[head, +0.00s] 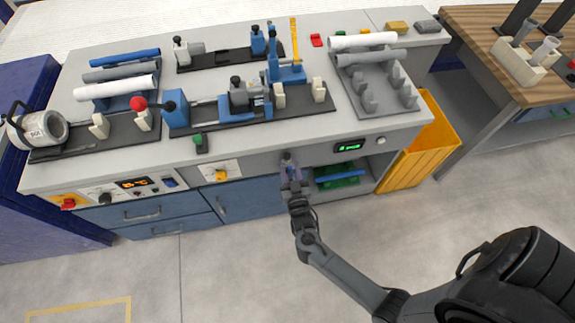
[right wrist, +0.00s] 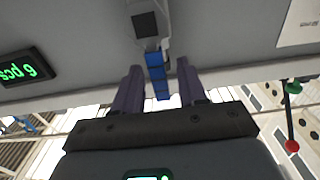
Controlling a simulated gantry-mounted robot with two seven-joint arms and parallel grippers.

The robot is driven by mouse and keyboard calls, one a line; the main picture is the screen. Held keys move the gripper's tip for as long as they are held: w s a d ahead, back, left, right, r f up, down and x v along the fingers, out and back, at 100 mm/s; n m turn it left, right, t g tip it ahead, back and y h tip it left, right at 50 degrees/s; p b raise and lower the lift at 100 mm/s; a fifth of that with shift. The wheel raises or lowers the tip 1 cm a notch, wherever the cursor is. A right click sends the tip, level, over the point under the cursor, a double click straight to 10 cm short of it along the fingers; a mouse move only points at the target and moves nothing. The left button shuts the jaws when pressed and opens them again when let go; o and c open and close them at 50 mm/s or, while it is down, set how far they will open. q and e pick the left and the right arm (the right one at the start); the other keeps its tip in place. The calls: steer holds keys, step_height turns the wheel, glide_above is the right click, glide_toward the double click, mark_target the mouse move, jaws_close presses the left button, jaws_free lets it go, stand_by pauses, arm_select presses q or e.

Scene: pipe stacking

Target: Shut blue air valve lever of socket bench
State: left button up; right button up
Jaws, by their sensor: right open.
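The socket bench (head: 285,135) spans the middle of the head view. On its front panel a grey valve body (head: 287,157) shows just beyond my right gripper (head: 291,174). In the right wrist view the grey valve body (right wrist: 148,22) has a dark square face, and the blue lever (right wrist: 157,76) extends from it. My right gripper's two fingers (right wrist: 159,82) are open, one on each side of the lever, with visible gaps. In the head view the lever is mostly hidden by the gripper. My left gripper is not in view.
A green-lit display (head: 349,146) is on the panel to the valve's right. A shelf opening with a blue pipe (head: 340,175) lies below it. A yellow bin (head: 418,145) stands at the right. Pipes and clamps cover the bench top. The floor in front is clear.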

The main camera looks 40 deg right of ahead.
steer(key=shift+w+d, duration=0.15)
steer(key=shift+w, duration=0.1)
steer(key=shift+s, duration=0.15)
steer(key=shift+c, duration=0.9)
jaws_close()
